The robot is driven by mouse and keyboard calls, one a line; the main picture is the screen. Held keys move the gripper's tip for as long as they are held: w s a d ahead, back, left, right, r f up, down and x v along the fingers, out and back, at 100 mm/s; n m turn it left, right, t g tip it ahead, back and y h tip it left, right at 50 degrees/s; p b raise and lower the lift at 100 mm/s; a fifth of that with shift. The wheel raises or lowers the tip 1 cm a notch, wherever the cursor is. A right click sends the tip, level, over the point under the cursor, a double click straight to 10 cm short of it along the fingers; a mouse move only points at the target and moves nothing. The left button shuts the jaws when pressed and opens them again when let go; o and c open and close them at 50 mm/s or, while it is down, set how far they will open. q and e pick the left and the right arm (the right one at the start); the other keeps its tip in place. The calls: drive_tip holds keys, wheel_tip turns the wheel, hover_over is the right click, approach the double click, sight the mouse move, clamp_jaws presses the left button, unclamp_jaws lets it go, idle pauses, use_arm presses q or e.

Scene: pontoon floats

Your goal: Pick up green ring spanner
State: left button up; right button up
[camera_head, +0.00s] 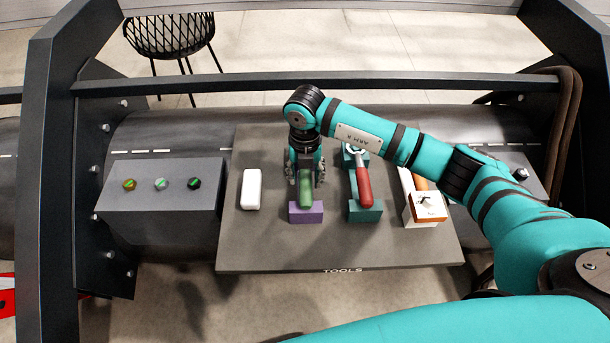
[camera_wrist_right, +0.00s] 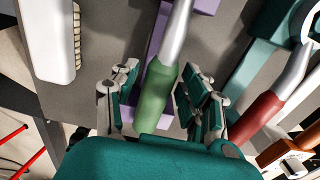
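The green ring spanner (camera_head: 305,198) lies on a purple block on the tool board. Its green handle and part of its metal shank show in the right wrist view (camera_wrist_right: 158,88); its ring end is hidden. My right gripper (camera_head: 305,180) points down over the spanner. In the right wrist view its fingers (camera_wrist_right: 162,98) stand apart on either side of the green handle, with gaps showing on both sides. My left gripper is not in view.
The purple block (camera_head: 305,217) stands on the grey tool board (camera_head: 270,252). A red-handled spanner (camera_head: 363,185) on a teal block lies close to the right. A white brush-like tool (camera_head: 251,190) lies to the left.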

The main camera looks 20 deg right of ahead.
sight(305, 174)
clamp_jaws()
drive_tip(key=shift+w+r, duration=0.1)
drive_tip(key=shift+r, duration=0.1)
drive_tip(key=shift+r, duration=0.25)
wheel_tip(305, 174, up, 3)
drive_tip(key=shift+b, duration=0.35)
drive_tip(key=s+a, duration=0.2)
drive_tip(key=s, duration=0.5)
drive_tip(key=s+a+r+b, duration=0.1)
drive_tip(key=s+a, duration=0.2)
drive_tip(key=s, duration=0.5)
drive_tip(key=shift+a, duration=0.25)
drive_tip(key=shift+s+r, duration=0.1)
